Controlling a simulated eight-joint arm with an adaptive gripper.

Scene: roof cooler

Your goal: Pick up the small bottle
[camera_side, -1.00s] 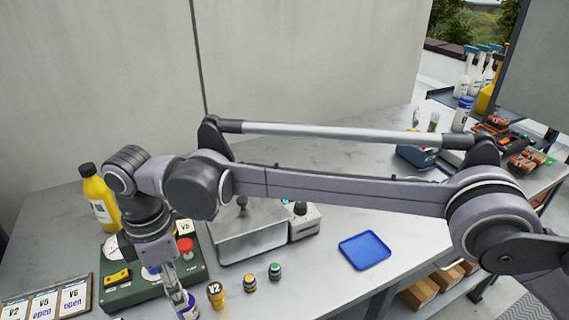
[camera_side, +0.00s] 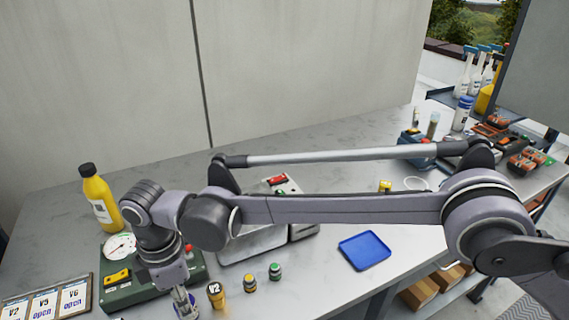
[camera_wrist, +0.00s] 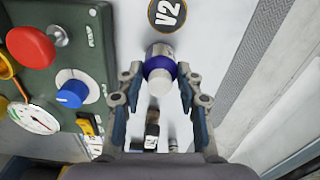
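The small bottle, with a white cap and a blue-purple band, stands between my fingers in the wrist view (camera_wrist: 161,66). My gripper (camera_wrist: 160,72) points down, with one finger on each side of the bottle. The fingers look open around it, with their tips close to its sides; firm contact does not show. In the side view, my gripper (camera_side: 184,303) is low at the front edge of the picture, and its fingers mostly hide the bottle.
A yellow V2 container (camera_side: 216,295) stands close to the right of my gripper. A green control panel (camera_side: 119,293) with a gauge and knobs is close on the left. Two small jars (camera_side: 262,277), a blue tray (camera_side: 364,250) and a yellow bottle (camera_side: 99,202) are farther off.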

